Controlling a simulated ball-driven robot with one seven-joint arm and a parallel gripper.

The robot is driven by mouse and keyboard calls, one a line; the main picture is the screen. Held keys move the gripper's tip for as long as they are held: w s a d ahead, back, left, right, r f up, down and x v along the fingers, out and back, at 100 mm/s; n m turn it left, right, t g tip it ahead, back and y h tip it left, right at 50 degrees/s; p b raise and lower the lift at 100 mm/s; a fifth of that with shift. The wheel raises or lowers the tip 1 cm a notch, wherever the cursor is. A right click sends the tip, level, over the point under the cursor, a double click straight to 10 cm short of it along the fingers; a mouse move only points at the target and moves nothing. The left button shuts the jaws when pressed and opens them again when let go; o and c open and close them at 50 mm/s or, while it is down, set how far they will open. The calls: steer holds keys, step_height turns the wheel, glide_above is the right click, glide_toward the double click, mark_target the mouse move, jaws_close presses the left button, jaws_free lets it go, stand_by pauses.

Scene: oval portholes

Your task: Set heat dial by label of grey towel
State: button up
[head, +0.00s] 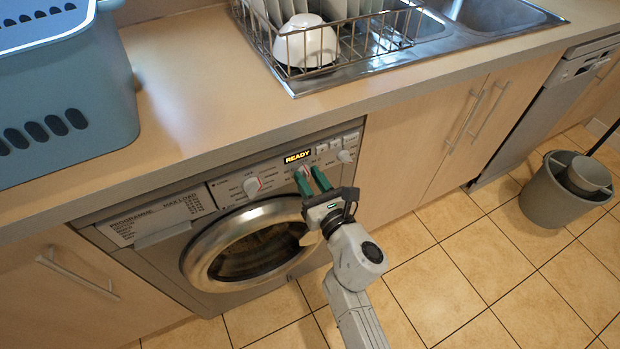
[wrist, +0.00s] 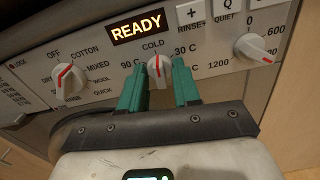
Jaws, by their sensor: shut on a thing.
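The heat dial (wrist: 158,68) is a white knob with a red line, on the washing machine's (head: 180,257) front panel. Its line points up at COLD, with 90 C to the left and 30 C to the right. My gripper (head: 310,172) has green fingers, one on each side of this dial; it also shows in the wrist view (wrist: 159,84). It is shut on the dial. The display (wrist: 136,26) reads READY. No grey towel or its label shows in either view.
The programme dial (wrist: 67,82) is left of the heat dial and the spin dial (wrist: 256,48) is right. A blue basket (head: 60,100) and a dish rack (head: 345,45) stand on the worktop (head: 190,75). A grey bucket (head: 560,192) stands on the tiled floor at the right.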

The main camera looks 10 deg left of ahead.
steer(key=m, duration=0.6)
steer(key=shift+p, duration=0.35)
steer(key=m+p, duration=0.1)
steer(key=m, duration=0.4)
steer(key=m+p, duration=0.1)
steer(key=m, duration=0.4)
steer(key=shift+d+m, duration=0.1)
steer(key=shift+m, duration=0.3)
steer(key=m+p, duration=0.2)
steer(key=m, duration=0.4)
steer(key=m+p, duration=0.2)
steer(key=m, duration=0.3)
steer(key=shift+f+m, duration=0.1)
steer(key=shift+m, duration=0.3)
steer(key=m+p, duration=0.2)
steer(key=m, duration=0.4)
steer(key=m+p, duration=0.1)
steer(key=m, duration=0.5)
steer(key=shift+f+m, duration=0.1)
steer(key=shift+m, duration=0.3)
steer(key=m+p, duration=0.1)
steer(key=m, duration=0.4)
steer(key=shift+s+m, duration=0.1)
steer(key=shift+m, duration=0.2)
